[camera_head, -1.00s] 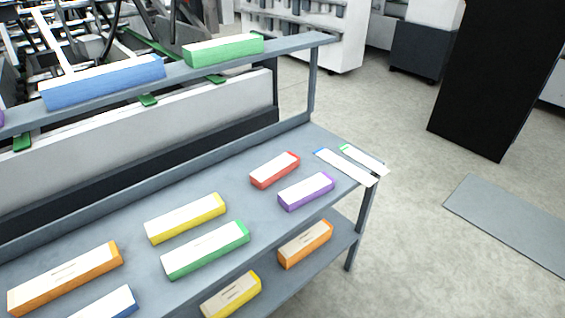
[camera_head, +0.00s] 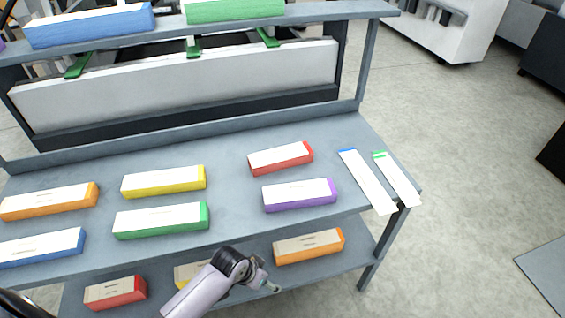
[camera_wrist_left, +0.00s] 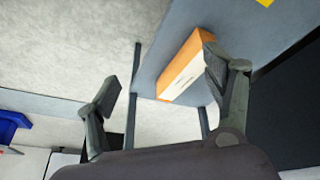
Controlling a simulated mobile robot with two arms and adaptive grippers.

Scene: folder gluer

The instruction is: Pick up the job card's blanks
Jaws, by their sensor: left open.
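Stacks of blanks lie on the grey table in the head view: orange (camera_head: 48,201), blue (camera_head: 42,247), yellow (camera_head: 164,182), green (camera_head: 160,220), red (camera_head: 280,158) and purple (camera_head: 299,195). Two white strips, one blue-ended (camera_head: 368,182) and one green-ended (camera_head: 397,180), lie at the table's right end; no writing is readable. My left gripper (camera_head: 268,281) is in front of the table, near the lower shelf. In the left wrist view it (camera_wrist_left: 162,75) is open and empty, with an orange stack (camera_wrist_left: 184,72) beyond its right finger. My right gripper is out of view.
The lower shelf holds a red (camera_head: 116,292), a partly hidden yellow (camera_head: 190,272) and an orange stack (camera_head: 309,247). The upper rail (camera_head: 330,10) carries blue (camera_head: 90,25) and green (camera_head: 235,10) stacks.

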